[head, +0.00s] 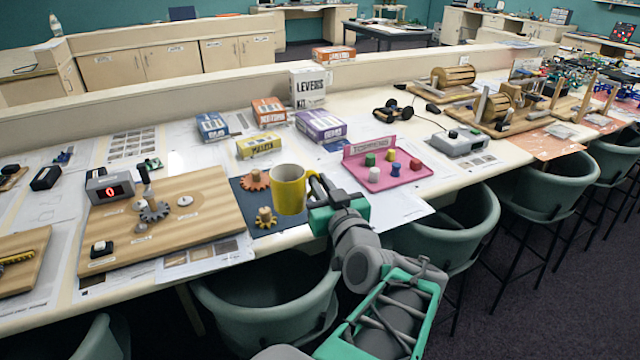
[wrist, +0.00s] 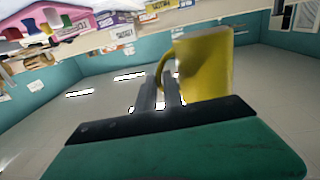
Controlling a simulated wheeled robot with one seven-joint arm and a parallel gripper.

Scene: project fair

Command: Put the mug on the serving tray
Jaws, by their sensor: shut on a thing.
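The yellow mug (head: 288,190) is upright in my gripper (head: 318,188), which is shut on its handle from the right side. In the head view it appears in front of a dark blue mat near the table's front edge. In the wrist view the mug (wrist: 205,65) is just right of my fingers (wrist: 162,92), which meet at the handle. A pink tray (head: 402,178), the only tray I see, lies on the table to the right of the mug. It has a raised sign at its back and carries several small coloured pieces.
Boxes, among them a yellow box (head: 260,146) and a purple box (head: 321,126), stand behind the mug. A wooden gear board (head: 210,222) lies to the left. A grey device (head: 460,142) stands right of the tray. Green chairs (head: 262,305) line the front edge.

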